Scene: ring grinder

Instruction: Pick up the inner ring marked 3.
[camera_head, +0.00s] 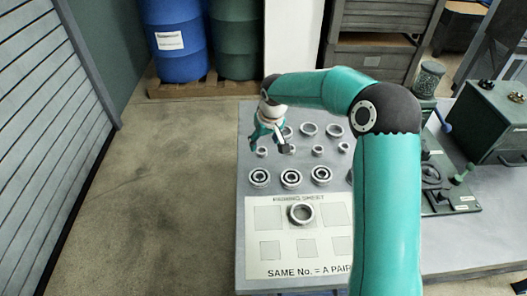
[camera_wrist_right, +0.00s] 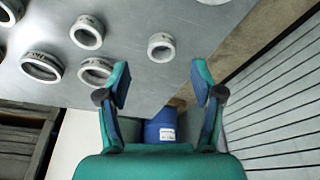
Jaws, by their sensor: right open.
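Several small rings stand on the grey table, among them one on the left (camera_head: 262,151), one in the middle (camera_head: 317,150) and one on the right (camera_head: 343,147). I cannot read a 3 on any of them, so I cannot tell which is the inner ring marked 3. My right gripper (camera_head: 268,140) is over the table's left side, near the left rings. In the right wrist view, its open fingers (camera_wrist_right: 161,82) have nothing between them. A small ring (camera_wrist_right: 161,47) lies just beyond the fingertips. My left gripper is not in view.
Larger rings (camera_head: 308,129) stand behind the small ones, and bearings (camera_head: 291,178) stand in front. One ring (camera_head: 300,214) lies on the pairing sheet (camera_head: 263,249). Green tools (camera_head: 452,190) stand at the right. The table's left edge is close to the right gripper.

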